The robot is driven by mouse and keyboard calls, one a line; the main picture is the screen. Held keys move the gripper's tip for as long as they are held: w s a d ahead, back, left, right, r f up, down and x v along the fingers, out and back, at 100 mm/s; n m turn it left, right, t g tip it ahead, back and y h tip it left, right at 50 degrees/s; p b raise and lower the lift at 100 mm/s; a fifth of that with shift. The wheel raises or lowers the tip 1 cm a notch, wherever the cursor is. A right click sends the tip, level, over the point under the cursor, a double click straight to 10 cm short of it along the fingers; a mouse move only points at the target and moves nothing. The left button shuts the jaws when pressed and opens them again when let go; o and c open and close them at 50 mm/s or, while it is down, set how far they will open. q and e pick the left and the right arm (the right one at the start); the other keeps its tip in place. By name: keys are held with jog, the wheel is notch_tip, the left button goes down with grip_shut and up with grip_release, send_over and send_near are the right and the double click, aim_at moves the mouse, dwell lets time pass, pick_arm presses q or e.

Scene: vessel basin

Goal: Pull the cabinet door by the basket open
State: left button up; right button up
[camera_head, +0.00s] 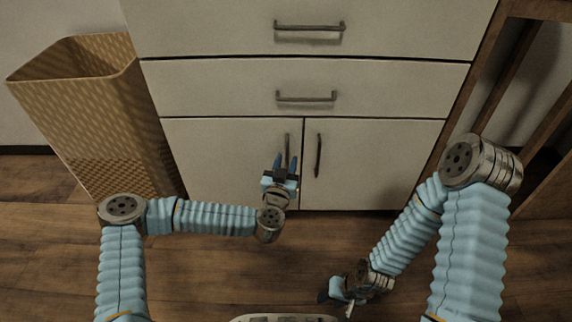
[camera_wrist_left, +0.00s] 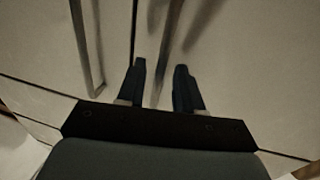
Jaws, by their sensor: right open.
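The cabinet door by the basket (camera_head: 220,160) is the left one of two pale lower doors and looks closed, flush with its neighbour. Its dark vertical handle (camera_head: 287,141) is near the middle seam. My left gripper (camera_head: 285,161) is in front of this handle, pointing at the door. In the left wrist view its two dark fingers (camera_wrist_left: 160,85) are apart, with a handle bar (camera_wrist_left: 171,32) running between and beyond them; I cannot tell whether they touch it. The woven basket (camera_head: 110,125) stands left of the cabinet. My right gripper (camera_head: 337,297) is open, low near the front.
The right door (camera_head: 375,160) has its own vertical handle (camera_head: 318,156), close to the left one. Two drawers with horizontal handles (camera_head: 306,97) are above. A brown wooden frame (camera_head: 535,110) stands at the right. The wooden floor (camera_head: 320,240) before the doors is clear apart from my arms.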

pick_arm(q)
grip_shut()
dwell(1.4)
